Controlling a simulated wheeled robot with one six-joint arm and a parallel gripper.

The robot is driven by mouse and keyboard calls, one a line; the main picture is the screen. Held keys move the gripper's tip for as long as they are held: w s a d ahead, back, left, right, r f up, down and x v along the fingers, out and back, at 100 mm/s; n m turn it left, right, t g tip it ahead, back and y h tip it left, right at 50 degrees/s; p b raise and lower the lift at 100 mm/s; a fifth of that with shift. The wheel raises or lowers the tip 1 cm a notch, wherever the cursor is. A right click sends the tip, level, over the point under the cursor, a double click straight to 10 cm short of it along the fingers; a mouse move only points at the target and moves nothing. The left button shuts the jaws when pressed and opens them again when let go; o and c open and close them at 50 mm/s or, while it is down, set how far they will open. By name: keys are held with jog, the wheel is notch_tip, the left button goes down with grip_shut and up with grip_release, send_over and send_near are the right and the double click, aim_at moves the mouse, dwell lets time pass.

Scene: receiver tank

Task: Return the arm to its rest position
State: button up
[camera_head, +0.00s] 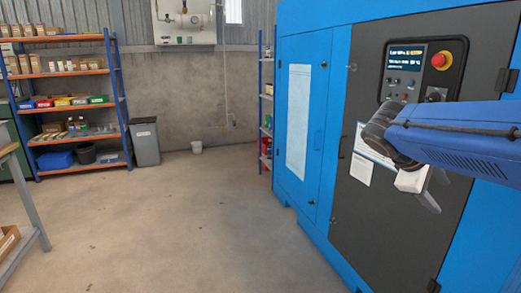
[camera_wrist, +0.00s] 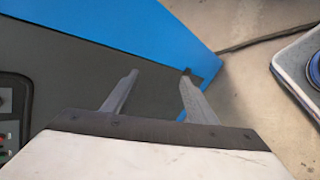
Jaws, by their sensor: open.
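My gripper shows in the wrist view (camera_wrist: 158,85) with its two grey fingers apart and nothing between them. In the head view my blue arm reaches in from the right edge, and the gripper (camera_head: 430,195) hangs at its end, partly hidden by the arm. It is in front of the dark door panel of the blue cabinet (camera_head: 303,60). I cannot tell how far the fingers are from the panel.
The cabinet's control panel (camera_head: 405,70) with a red button (camera_head: 441,61) is just above my arm. The floor (camera_head: 190,220) in the middle is clear.

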jog(key=s+a+f+m+t+y, duration=0.2)
jog(key=s+a+f+m+y, duration=0.5)
jog(key=s+a+f, duration=0.7)
jog(key=shift+s+f+m+y, duration=0.3)
jog(key=shift+s+f+y, duration=0.85)
jog(key=shift+f, duration=0.3)
jog(key=shift+w+a, duration=0.1)
